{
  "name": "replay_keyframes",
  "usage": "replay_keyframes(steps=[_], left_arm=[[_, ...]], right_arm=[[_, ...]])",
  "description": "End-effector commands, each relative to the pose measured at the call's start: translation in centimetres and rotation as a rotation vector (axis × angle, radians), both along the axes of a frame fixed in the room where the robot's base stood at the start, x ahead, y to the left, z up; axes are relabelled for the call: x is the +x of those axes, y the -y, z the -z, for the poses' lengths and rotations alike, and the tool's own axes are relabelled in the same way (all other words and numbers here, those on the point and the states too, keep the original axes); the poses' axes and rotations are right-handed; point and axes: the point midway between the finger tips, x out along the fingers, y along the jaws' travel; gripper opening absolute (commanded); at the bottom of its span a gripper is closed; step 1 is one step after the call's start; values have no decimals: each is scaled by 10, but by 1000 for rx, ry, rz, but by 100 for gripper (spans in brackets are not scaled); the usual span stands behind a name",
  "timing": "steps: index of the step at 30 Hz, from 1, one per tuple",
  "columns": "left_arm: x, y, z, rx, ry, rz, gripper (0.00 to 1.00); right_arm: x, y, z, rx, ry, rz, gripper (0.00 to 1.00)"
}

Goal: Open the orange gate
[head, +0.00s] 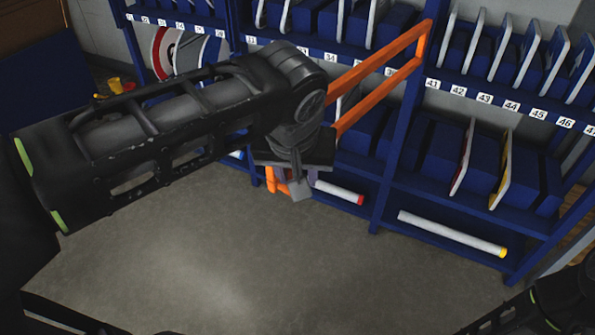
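The orange gate (376,74) is a frame of two orange bars joined by a short upright at its right end, beside a blue shelf post. It slants down to the left across the front of the shelves, and my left arm hides its middle. A short orange piece (271,180), perhaps the gate's other end, shows below my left wrist. My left gripper (296,188) points down right beside this piece. I cannot tell whether its fingers touch or hold it. A dark part of my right arm shows at the bottom right; its gripper is out of view.
Blue shelves (400,190) with numbered labels and upright sign plates stand along the back. White tubes with a red end (340,192) and a yellow end (452,233) lie on the bottom shelves. The grey floor (270,260) in front is clear.

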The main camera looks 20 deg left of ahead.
Motion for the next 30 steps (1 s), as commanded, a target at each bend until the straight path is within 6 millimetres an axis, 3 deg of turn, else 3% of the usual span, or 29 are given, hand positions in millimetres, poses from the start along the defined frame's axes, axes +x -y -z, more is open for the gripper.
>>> replay_keyframes(steps=[11, 24, 30], left_arm=[[-1, 1, -4, -1, 1, -1, 36], [-24, 7, -63, -2, 3, 0, 36], [-29, 8, -72, -1, 1, -1, 36]], right_arm=[[0, 0, 0, 0, 0, 0, 36], [0, 0, -6, 0, 0, 0, 36], [0, 0, -6, 0, 0, 1, 36]])
